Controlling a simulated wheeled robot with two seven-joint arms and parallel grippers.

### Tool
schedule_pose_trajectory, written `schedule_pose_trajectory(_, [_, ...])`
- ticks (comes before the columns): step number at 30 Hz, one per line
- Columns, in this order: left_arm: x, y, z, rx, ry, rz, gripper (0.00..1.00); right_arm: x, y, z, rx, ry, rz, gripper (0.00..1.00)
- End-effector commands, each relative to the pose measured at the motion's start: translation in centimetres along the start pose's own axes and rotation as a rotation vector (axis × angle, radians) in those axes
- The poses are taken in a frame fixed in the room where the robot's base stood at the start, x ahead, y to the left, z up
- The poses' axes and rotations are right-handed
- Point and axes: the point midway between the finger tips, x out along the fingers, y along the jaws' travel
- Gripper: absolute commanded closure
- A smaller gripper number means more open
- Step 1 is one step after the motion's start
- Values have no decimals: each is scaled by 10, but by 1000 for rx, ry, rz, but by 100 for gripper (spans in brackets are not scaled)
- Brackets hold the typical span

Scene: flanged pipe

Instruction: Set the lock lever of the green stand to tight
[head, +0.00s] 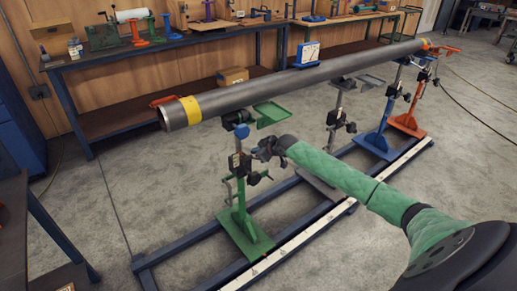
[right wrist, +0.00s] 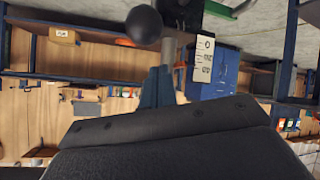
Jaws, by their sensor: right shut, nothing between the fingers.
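The green stand (head: 246,238) stands on the floor rails at the front, its post under the near end of the long grey pipe (head: 290,82). A dark clamp block and a small label sit partway up its post. My right gripper (head: 264,149) is just right of the upper post, shut and empty. A white label (right wrist: 204,60) is beside the knob. I cannot tell the lever's setting. My left gripper is not in view.
A green tray (head: 271,114) juts from the stand below the pipe. Grey, blue (head: 378,142) and orange (head: 408,124) stands follow along the pipe. Workbenches line the back wall. Open floor lies left of the rails.

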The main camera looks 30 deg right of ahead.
Motion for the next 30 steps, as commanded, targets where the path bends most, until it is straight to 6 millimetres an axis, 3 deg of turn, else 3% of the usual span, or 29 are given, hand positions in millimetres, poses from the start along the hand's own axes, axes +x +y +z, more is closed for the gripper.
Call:
schedule_pose_trajectory(13, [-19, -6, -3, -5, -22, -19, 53, -11, 0, 29, 1, 0, 0, 100])
schedule_pose_trajectory(30, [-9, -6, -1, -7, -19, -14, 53, -11, -2, 34, -3, 18, 9, 100])
